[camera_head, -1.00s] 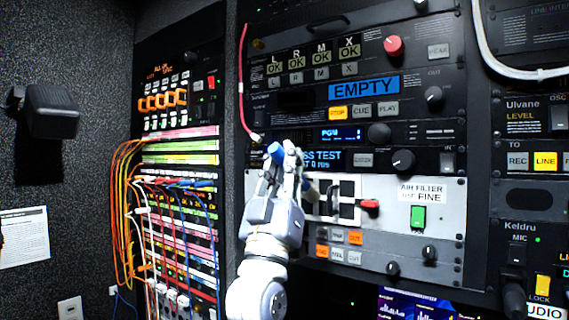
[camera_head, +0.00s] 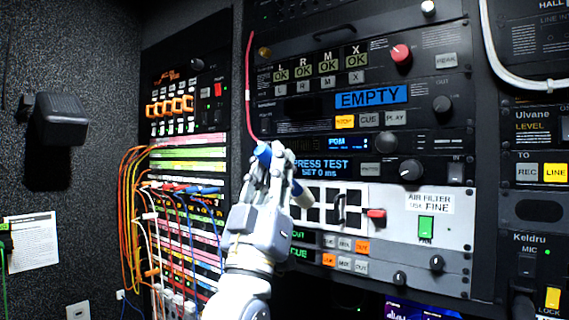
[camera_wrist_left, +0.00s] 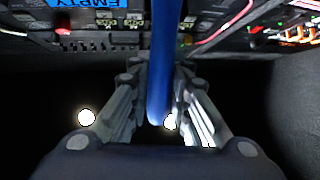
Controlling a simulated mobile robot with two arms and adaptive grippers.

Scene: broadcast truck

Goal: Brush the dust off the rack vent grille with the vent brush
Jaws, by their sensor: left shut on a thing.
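My left gripper (camera_head: 275,165) is shut on the vent brush, whose blue handle (camera_head: 263,153) sticks out above the fingertips. In the left wrist view the blue handle (camera_wrist_left: 160,62) stands between the two fingers of the gripper (camera_wrist_left: 153,85). My right gripper is not in view.
A red knob (camera_head: 376,213) and a green switch (camera_head: 426,229) sit right of the grille on the grey panel. A red cable (camera_head: 249,95) hangs close above the gripper. Orange, white and blue patch cables (camera_head: 150,210) hang at the left rack.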

